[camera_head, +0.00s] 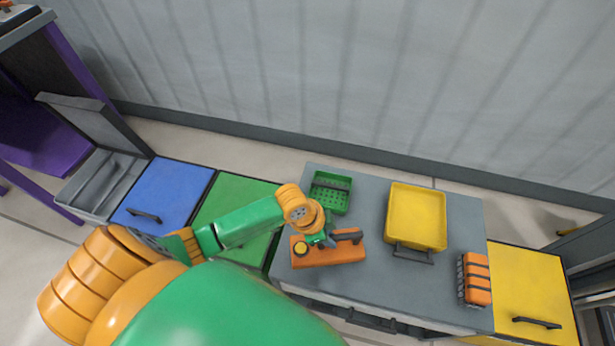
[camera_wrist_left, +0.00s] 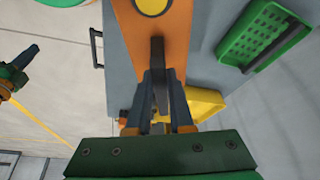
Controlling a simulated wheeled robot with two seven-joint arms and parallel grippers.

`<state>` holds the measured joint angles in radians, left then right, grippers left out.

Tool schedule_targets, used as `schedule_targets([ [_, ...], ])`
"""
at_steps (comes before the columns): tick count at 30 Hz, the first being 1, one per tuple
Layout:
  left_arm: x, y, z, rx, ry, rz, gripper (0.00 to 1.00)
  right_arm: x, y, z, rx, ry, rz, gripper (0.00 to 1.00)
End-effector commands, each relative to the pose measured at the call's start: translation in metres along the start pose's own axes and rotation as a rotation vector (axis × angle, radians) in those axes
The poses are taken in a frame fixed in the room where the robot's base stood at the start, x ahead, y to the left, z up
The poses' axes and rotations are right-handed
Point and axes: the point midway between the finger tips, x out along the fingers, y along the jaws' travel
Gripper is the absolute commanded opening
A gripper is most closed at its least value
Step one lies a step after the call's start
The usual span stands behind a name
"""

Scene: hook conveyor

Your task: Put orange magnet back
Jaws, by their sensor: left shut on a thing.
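The orange magnet (camera_head: 347,254) is an orange block with a dark handle and a round yellow spot on top. It is at the front left of the grey tabletop in the head view. It also shows at the top of the left wrist view (camera_wrist_left: 176,28). My left gripper (camera_head: 327,241) is shut on the dark handle, one finger on each side, as the left wrist view (camera_wrist_left: 159,92) shows. I cannot tell whether the block touches the table. A green part with dark fingers, seemingly my right gripper (camera_wrist_left: 20,68), shows at the left of the wrist view.
On the grey table (camera_head: 365,200) stand a green basket (camera_head: 331,205), a yellow bin (camera_head: 417,215) and an orange-and-black case (camera_head: 476,279). Blue (camera_head: 165,192), green (camera_head: 232,195) and yellow (camera_head: 535,290) cabinets flank the table. A grey wall (camera_head: 330,70) stands behind.

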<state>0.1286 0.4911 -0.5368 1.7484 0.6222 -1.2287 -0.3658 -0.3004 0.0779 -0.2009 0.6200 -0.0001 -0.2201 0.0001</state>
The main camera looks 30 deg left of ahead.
Motion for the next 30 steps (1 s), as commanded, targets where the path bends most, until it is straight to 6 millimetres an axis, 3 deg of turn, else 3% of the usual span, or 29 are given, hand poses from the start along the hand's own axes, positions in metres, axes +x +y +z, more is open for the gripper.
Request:
schedule_targets([
  [7,0.034,0.002,-0.009,0.0,0.004,0.001,0.0,0.014,0.001,0.001,0.0,0.0,0.002,0.0],
  [12,0.055,0.001,0.002,0.0,0.002,-0.002,0.0,0.022,0.002,0.002,0.0,0.0,0.003,0.0],
  [23,0.057,0.001,0.003,0.001,0.004,-0.002,0.0,0.022,0.002,0.002,0.0,0.0,0.004,0.0],
  [24,0.058,0.002,0.005,0.0,0.0,-0.001,0.28,0.022,0.002,0.002,0.0,0.0,0.004,0.0],
  [26,0.057,0.002,0.004,0.0,0.0,-0.001,0.44,0.022,0.002,0.002,0.0,0.0,0.004,0.0],
  [27,0.057,0.002,0.004,0.0,0.0,-0.001,0.5,0.022,0.002,0.002,0.0,0.0,0.004,0.0],
  [30,0.057,0.002,0.004,0.0,0.0,-0.001,0.5,0.022,0.002,0.002,0.0,0.0,0.004,0.0],
])
